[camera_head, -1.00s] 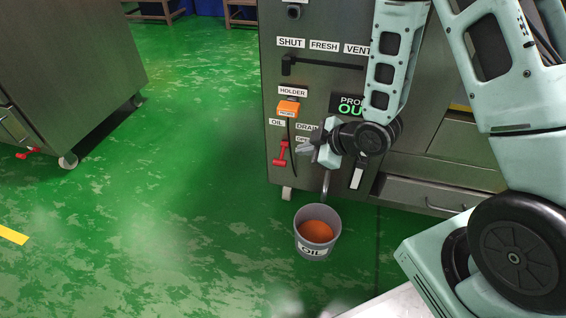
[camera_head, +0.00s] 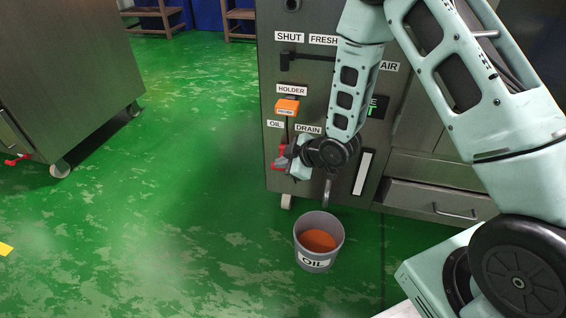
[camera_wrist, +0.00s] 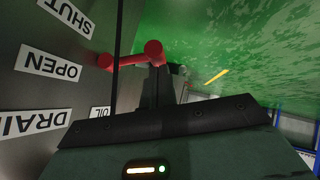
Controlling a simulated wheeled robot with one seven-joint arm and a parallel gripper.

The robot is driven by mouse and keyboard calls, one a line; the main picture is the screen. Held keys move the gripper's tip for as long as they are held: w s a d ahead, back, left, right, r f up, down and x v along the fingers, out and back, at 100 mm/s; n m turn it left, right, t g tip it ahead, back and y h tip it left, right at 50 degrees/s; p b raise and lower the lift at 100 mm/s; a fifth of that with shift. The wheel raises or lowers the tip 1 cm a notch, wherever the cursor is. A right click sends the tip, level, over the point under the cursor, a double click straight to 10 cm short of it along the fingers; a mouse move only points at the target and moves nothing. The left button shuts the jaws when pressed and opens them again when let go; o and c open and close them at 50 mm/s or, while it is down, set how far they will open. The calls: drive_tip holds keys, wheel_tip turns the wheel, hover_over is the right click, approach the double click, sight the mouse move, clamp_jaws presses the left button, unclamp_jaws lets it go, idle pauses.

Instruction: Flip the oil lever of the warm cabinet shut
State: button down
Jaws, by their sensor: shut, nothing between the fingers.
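The grey cabinet in front of me (camera_head: 320,75) has a panel with OIL, DRAIN, SHUT and OPEN labels. Its red oil lever (camera_head: 280,163) is low on the panel and partly hidden by my gripper. In the wrist view the red lever (camera_wrist: 130,59) sticks out from the panel, with its round knob near the fingertips. My gripper (camera_head: 289,154) is shut and empty, right at the lever. In the wrist view my gripper (camera_wrist: 158,75) lies just behind the knob; whether they touch I cannot tell. No frame shows which cabinet is warm.
A grey bucket marked OIL (camera_head: 319,260), holding orange-brown liquid, stands on the floor below a drain spout (camera_head: 327,188). An orange holder piece (camera_head: 287,106) sits above the lever. Another cabinet (camera_head: 65,70) with a red lever stands at left. Green floor between is clear.

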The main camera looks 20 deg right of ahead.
drive_tip(key=shift+d+f+t+b, duration=0.2)
drive_tip(key=shift+f+t+b, duration=0.2)
drive_tip(key=shift+f+b, duration=0.7)
drive_tip(key=shift+f, duration=0.1)
